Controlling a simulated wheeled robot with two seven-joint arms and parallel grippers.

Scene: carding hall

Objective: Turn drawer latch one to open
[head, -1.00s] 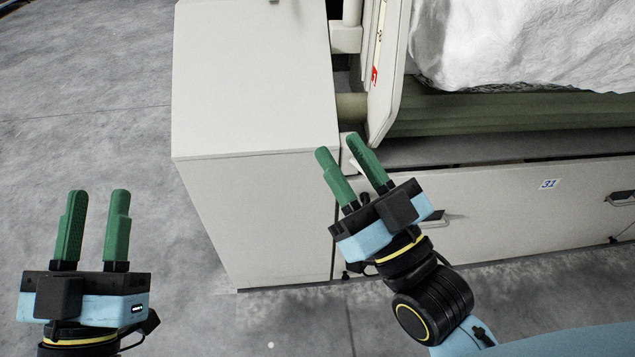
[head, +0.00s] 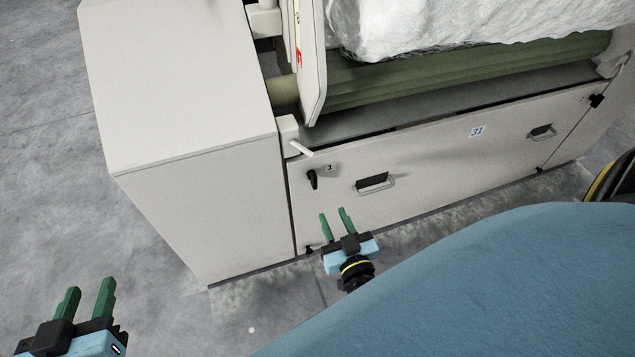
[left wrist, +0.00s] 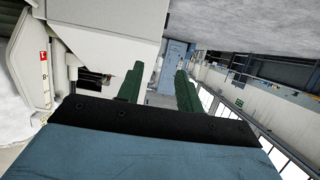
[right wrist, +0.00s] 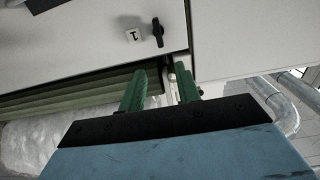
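Drawer latch one is a small black turn handle (head: 312,179) beside a "1" label (head: 330,168), near the upper left corner of the wide drawer front (head: 440,165). The latch (right wrist: 158,33) and its label (right wrist: 133,36) also show in the right wrist view, beyond the fingertips. My right gripper (head: 333,220) is open and empty, below the latch and apart from it in the head view. My left gripper (head: 87,295) is open and empty over the floor at the lower left, far from the latch.
A recessed drawer handle (head: 374,182) is right of the latch, with another (head: 541,132) farther right. A white lever (head: 300,148) juts out just above the latch. A large pale cabinet (head: 190,150) stands at the left. Grey floor (head: 45,190) is clear on the left.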

